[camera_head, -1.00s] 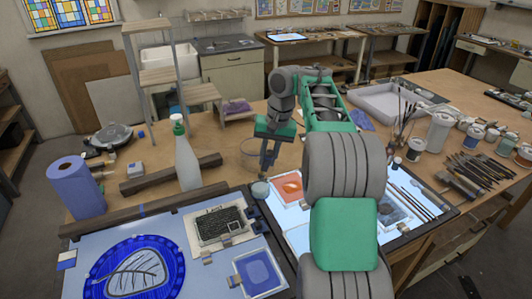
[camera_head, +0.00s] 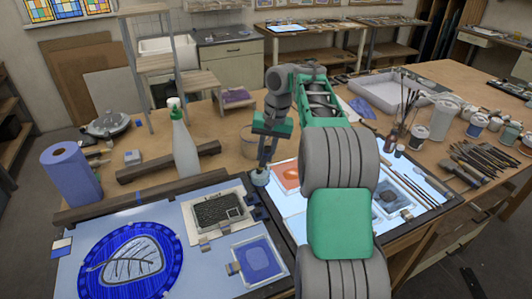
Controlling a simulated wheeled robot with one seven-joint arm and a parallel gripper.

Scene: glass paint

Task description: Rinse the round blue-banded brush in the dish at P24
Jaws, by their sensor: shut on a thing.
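My gripper (camera_head: 263,166) points down at the near left corner of the lit panel, shut on a slim thing I take to be the round blue-banded brush. Its blue band and tip are too small or hidden to make out. A small pale round dish (camera_head: 260,180) stands directly below the jaws, at the frame between the two panels. The jaws' lower end overlaps the dish's rim in the picture. I cannot tell whether the brush tip is inside the dish or touching it. No P24 label is readable.
A clear container (camera_head: 249,142) stands behind the gripper. The blue leaf panel (camera_head: 125,260) lies front left. Orange glass (camera_head: 286,176) lies just right of the dish.

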